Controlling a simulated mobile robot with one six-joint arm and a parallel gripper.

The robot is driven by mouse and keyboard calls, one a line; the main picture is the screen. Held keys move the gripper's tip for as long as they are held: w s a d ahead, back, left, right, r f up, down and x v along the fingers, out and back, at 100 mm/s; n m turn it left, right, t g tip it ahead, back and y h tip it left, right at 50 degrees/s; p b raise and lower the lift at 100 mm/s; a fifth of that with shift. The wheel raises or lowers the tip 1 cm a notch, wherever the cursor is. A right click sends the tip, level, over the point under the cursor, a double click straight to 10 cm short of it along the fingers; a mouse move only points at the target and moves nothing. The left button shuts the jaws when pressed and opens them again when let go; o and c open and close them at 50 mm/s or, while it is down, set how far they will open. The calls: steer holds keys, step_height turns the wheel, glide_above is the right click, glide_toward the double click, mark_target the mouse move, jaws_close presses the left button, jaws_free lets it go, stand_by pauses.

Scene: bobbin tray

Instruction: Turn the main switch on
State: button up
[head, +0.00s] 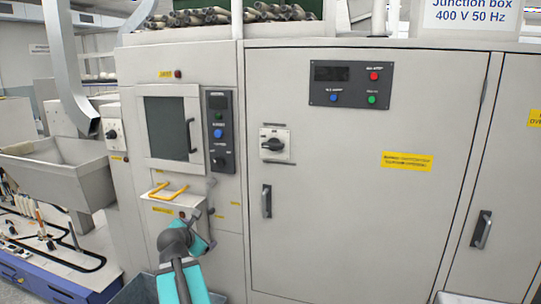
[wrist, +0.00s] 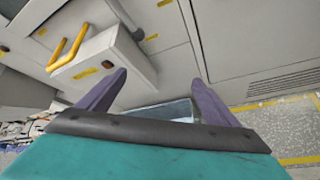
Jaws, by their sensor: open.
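A rotary switch (head: 275,145) with a black handle on a pale square plate sits on the large grey cabinet door, upper left of that door. Its handle looks roughly level; its labels are too small to read. A second, smaller switch (head: 112,134) with a dark knob is on the narrow side face at the left. My gripper (wrist: 160,78) is open, with two purple fingers apart and nothing held. It is low by the cabinet front, below and left of the rotary switch and apart from it. Neither switch shows in the wrist view.
A yellow handle (head: 168,191) juts out on a ledge near my arm; it also shows in the wrist view (wrist: 70,48). The door has a pull handle (head: 267,201) below the rotary switch and a dark button panel (head: 343,85) above. A metal hopper (head: 60,165) stands left.

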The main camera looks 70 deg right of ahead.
steer(key=s+d+r+n+g+h+b, duration=0.1)
steer(key=s+d+r+h, duration=0.2)
steer(key=r, duration=0.4)
steer(key=s+d+r+n, duration=0.1)
steer(key=s+d+r, duration=0.3)
steer(key=s+r, duration=0.15)
steer(key=n+g+h+b, duration=0.1)
steer(key=n+g+h, duration=0.1)
steer(key=n+h, duration=0.15)
glide_toward(271, 147)
steer(key=a, duration=0.5)
steer(key=shift+s+d+m, duration=0.15)
steer(key=shift+s+m, duration=0.2)
steer(key=shift+s, duration=0.05)
steer(key=shift+d, duration=0.15)
steer(key=d+p, duration=0.3)
steer(key=p, duration=0.1)
steer(key=shift+w+r+p, duration=0.1)
steer(key=shift+p, duration=0.3)
steer(key=d+p, duration=0.1)
steer(key=p, duration=0.3)
steer(key=shift+r, duration=0.1)
steer(key=d+p, duration=0.1)
steer(key=p, duration=0.4)
steer(key=shift+w+d, duration=0.1)
